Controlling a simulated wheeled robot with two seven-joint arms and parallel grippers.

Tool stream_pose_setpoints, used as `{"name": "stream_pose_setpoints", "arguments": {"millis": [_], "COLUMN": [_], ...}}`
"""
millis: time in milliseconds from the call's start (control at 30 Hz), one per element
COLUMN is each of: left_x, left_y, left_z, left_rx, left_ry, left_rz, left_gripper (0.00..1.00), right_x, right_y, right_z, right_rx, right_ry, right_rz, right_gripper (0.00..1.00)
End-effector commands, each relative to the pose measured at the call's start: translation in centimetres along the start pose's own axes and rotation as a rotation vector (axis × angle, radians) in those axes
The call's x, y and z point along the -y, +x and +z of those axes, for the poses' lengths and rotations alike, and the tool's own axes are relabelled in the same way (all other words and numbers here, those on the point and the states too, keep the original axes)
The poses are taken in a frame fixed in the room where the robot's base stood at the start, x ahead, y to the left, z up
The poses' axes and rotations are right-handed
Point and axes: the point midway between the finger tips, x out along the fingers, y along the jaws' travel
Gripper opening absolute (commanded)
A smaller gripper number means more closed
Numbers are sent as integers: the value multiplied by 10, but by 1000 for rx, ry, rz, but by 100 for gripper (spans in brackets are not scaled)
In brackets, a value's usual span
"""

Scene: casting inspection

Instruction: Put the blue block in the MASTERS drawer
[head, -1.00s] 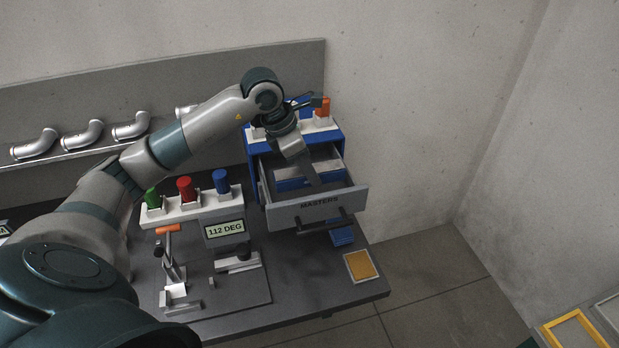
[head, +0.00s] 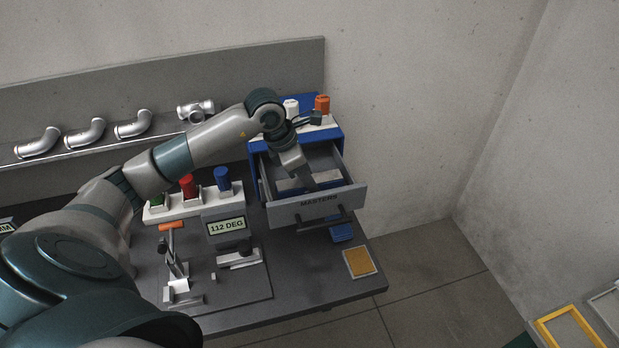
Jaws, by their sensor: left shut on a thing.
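The MASTERS drawer (head: 291,212) stands pulled out of the blue cabinet (head: 254,165), and its label faces the front. I cannot clearly identify the blue block. A blue item (head: 342,231) shows below the drawer handle, partly hidden. A blue cylinder (head: 222,180) stands on the white rack. My right gripper is not in view.
The rack also holds a red cylinder (head: 188,187) and a green one, mostly hidden. An orange piece (head: 322,104) and a white piece (head: 291,107) stand on the cabinet. A tan pad (head: 359,262) lies near the table's right edge. A fixture (head: 174,270) stands at front left.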

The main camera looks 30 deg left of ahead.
Motion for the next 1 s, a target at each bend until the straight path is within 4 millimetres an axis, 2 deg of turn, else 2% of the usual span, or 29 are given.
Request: {"name": "stream_pose_setpoints", "arguments": {"millis": [167, 200, 267, 767, 1000], "left_x": [0, 0, 0, -1, -1], "left_y": [2, 2, 2, -3, -32], "left_z": [-1, -1, -1, 0, -1], "left_rx": [1, 0, 0, 0, 1], "left_ry": [0, 0, 0, 1, 2], "left_rz": [1, 0, 0, 2, 4], "left_gripper": [0, 36, 50, 50, 50], "right_x": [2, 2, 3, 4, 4], "right_y": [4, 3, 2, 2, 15], "right_z": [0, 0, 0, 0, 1], "right_rx": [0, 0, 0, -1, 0], "right_ry": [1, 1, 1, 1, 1], "right_rz": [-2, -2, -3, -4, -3], "right_gripper": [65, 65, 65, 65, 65]}}
